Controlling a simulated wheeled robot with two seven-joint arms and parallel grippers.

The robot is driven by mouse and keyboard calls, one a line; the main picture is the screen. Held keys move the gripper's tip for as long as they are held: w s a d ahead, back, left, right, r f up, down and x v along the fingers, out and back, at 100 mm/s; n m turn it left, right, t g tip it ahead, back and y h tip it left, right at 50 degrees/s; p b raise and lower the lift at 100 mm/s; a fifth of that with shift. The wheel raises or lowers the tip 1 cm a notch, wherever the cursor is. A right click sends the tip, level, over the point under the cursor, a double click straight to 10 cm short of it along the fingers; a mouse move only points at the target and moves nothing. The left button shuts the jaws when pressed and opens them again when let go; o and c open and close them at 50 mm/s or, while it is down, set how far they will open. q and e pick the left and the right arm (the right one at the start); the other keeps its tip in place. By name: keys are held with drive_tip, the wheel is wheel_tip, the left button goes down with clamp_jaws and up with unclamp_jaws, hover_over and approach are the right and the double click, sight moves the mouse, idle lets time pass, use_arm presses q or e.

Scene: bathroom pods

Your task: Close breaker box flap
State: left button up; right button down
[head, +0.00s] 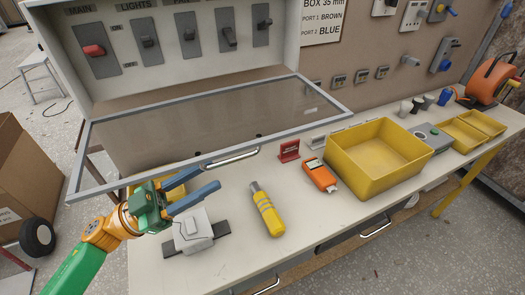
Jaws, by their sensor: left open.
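The breaker box (197,68) stands at the back left of the bench, with a row of switches showing inside it. Its flap (205,122), a grey frame around a clear pane, is swung out towards me and looks roughly level. A metal handle (233,158) is on the flap's near edge. My left gripper (203,184) has its blue fingers apart, just below and left of the handle at the near edge. I cannot tell whether a finger touches the flap. My right gripper is out of view.
On the workbench (322,234) are a yellow-handled tool (266,210), an orange meter (320,176), a grey device (193,232) and a large yellow bin (378,158). A yellow container shows partly under the flap. A cardboard box (25,180) stands at the left.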

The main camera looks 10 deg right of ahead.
sight(222, 166)
use_arm(q)
drive_tip(key=p+x, duration=0.1)
drive_tip(key=x, duration=0.1)
drive_tip(key=r+p+x, duration=0.1)
drive_tip(key=p+x, duration=0.1)
drive_tip(key=x, duration=0.1)
drive_tip(key=shift+s+a, duration=0.1)
drive_tip(key=shift+d, duration=0.45)
drive_tip(key=shift+a, duration=0.2)
clamp_jaws()
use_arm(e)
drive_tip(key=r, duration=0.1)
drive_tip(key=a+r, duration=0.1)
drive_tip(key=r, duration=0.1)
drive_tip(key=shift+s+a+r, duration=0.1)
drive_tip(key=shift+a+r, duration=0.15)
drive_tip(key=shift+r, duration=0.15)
